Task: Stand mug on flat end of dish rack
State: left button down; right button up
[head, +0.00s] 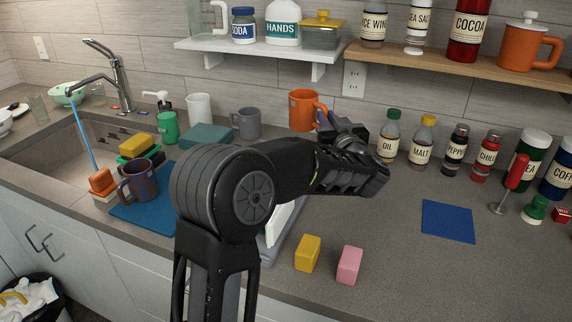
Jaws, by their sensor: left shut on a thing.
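An orange mug (303,109) is upright near the back wall, its handle on the right side. My left gripper (325,119) is shut on the mug at its handle side; the arm partly hides the fingers. I cannot tell whether the mug's base touches the counter. The dish rack (269,254) is on the counter behind my left arm, and most of it is hidden. A white flat piece (282,222), perhaps a plate, shows in it. Its flat end cannot be made out. My right gripper is not in view.
A dark mug (138,182) stands on a blue mat (150,213) beside the sink. A grey mug (246,123) and white cup (199,108) stand at the back.

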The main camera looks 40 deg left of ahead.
pick_arm(q)
notch_tip(320, 180, down, 6)
dwell(0.4)
notch_tip(320, 180, down, 4)
jog(key=shift+r, duration=0.1)
dwell(0.3)
jog(key=shift+f+b, duration=0.45)
jog(key=shift+f, duration=0.15)
jog(key=c, duration=1.4)
grip_release()
jog(key=shift+f, duration=0.15)
jog(key=shift+c, duration=0.2)
